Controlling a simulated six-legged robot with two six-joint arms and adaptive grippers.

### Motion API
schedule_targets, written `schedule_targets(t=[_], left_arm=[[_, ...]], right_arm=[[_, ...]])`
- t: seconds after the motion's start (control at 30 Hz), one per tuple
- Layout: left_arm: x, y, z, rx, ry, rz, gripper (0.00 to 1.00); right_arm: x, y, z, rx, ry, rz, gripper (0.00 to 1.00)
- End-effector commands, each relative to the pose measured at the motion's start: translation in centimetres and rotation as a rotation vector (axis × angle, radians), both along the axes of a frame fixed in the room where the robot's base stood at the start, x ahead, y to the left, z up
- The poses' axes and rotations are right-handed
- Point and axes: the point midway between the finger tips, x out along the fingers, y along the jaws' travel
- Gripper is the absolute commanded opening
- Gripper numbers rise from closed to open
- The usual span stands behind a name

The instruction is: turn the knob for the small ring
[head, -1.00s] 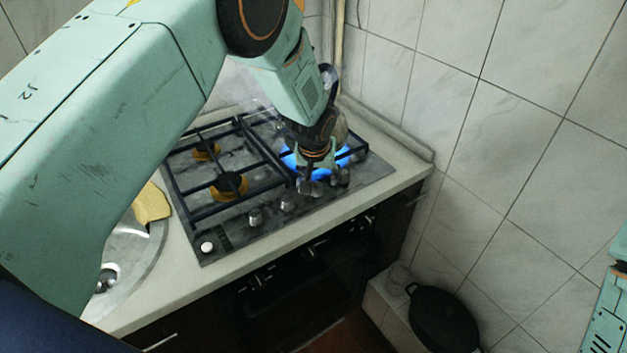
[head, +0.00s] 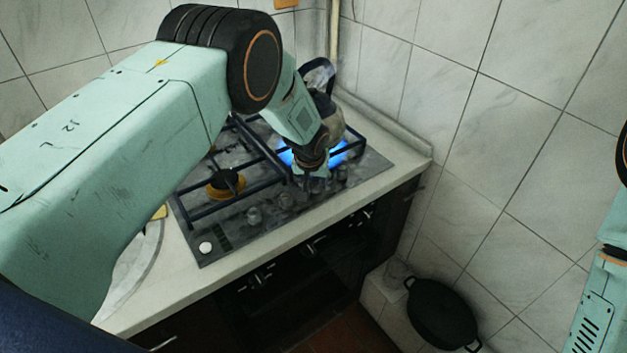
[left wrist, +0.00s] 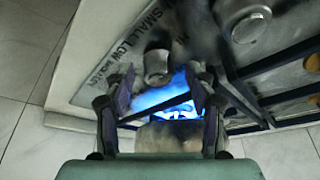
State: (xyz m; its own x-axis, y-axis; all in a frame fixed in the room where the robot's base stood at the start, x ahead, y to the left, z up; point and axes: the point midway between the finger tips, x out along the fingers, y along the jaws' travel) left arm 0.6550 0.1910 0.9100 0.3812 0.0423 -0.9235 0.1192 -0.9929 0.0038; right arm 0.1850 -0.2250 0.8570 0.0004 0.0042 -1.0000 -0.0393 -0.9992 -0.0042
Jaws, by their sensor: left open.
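The hob (head: 210,228) has a row of grey knobs along its front edge. My left gripper (head: 312,184) is open and points down over the right part of this row, hiding part of it. A knob (head: 341,174) shows just right of the gripper, and two others (head: 285,200) to its left. In the left wrist view, a grey knob (left wrist: 157,66) lies ahead of the open fingers (left wrist: 158,100), roughly between them in the picture. Whether they touch it, I cannot tell. Panel lettering (left wrist: 146,22) beside it reads "SMALL LOW", partly cut off. My right gripper is not in view.
A blue flame (head: 338,156) burns close behind the left gripper, under a kettle (head: 329,114). An unlit burner (head: 226,184) is on the left. A tiled wall (head: 470,140) stands on the right. A black pan (head: 441,315) sits low at right.

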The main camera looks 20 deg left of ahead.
Motion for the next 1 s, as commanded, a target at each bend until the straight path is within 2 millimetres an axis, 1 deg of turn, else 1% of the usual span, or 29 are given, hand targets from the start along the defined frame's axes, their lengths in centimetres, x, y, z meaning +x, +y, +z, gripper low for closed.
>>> schedule_targets(t=[0.3, 0.33, 0.9, 0.97, 1.0], left_arm=[[0.25, 0.21, -0.26, 0.000, 0.000, 0.001, 0.56], [0.24, 0.22, -0.26, 0.000, 0.000, 0.001, 0.54], [0.24, 0.17, -0.22, 0.000, -0.001, 0.000, 0.06], [0.26, 0.15, -0.21, -0.001, -0.001, 0.000, 0.01], [0.26, 0.15, -0.21, -0.001, -0.001, 0.000, 0.01]], right_arm=[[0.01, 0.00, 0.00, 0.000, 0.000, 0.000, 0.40], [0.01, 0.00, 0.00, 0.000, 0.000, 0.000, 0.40], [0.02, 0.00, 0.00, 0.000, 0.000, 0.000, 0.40], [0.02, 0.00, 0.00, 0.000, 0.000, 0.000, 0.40], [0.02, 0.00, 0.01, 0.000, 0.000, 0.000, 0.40]])
